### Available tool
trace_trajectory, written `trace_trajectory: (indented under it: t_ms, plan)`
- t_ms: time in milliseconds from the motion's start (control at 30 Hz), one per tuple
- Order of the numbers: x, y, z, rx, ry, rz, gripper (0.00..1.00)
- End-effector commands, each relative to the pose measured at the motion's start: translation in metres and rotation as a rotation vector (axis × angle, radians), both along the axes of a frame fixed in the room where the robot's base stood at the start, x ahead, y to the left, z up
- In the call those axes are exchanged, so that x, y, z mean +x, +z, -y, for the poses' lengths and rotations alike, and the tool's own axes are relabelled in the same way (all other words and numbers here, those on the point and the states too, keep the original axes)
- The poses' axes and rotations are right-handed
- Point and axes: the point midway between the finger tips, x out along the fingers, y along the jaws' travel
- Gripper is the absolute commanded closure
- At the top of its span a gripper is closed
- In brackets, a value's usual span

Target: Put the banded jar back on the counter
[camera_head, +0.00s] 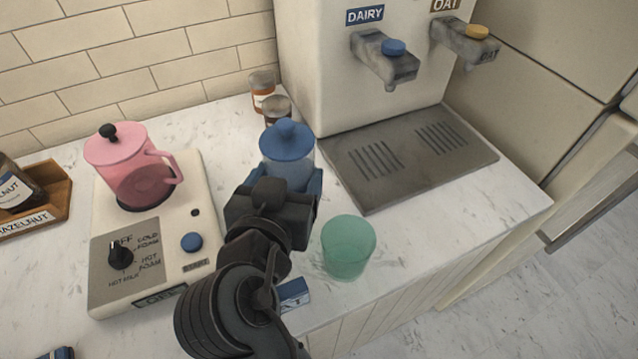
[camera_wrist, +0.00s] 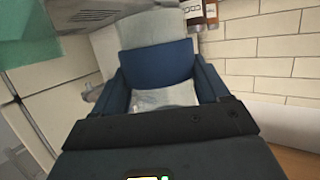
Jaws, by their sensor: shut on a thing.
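The banded jar (camera_head: 286,160) is pale and see-through with a domed blue lid. My gripper (camera_head: 291,180) is shut on its body, and the jar looks about upright. In the wrist view a broad blue band (camera_wrist: 157,68) on the jar lies between my gripper's (camera_wrist: 160,85) two blue fingers. The marble counter (camera_head: 240,130) spreads below and around it. The jar's base is hidden by my gripper in the head view, so I cannot tell whether it touches the counter.
A green cup (camera_head: 347,248) stands close at right, near the counter's front edge. Two small jars (camera_head: 262,88) stand behind. The dispenser's drip tray (camera_head: 370,192) is at right. The frother (camera_head: 190,270) with a pink pitcher (camera_head: 140,178) is at left.

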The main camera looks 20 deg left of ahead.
Motion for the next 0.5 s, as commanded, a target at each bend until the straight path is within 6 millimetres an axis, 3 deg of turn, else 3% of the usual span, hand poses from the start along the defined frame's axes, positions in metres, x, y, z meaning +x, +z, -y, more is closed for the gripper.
trace_trajectory:
  t_ms: [167,300,500]
  plan:
    - [-0.002,-0.024,-0.035,0.003,0.003,0.004,0.78]
    - [-0.002,-0.044,-0.033,0.001,0.001,0.001,0.78]
    - [-0.002,-0.054,-0.033,0.003,0.001,0.001,0.78]
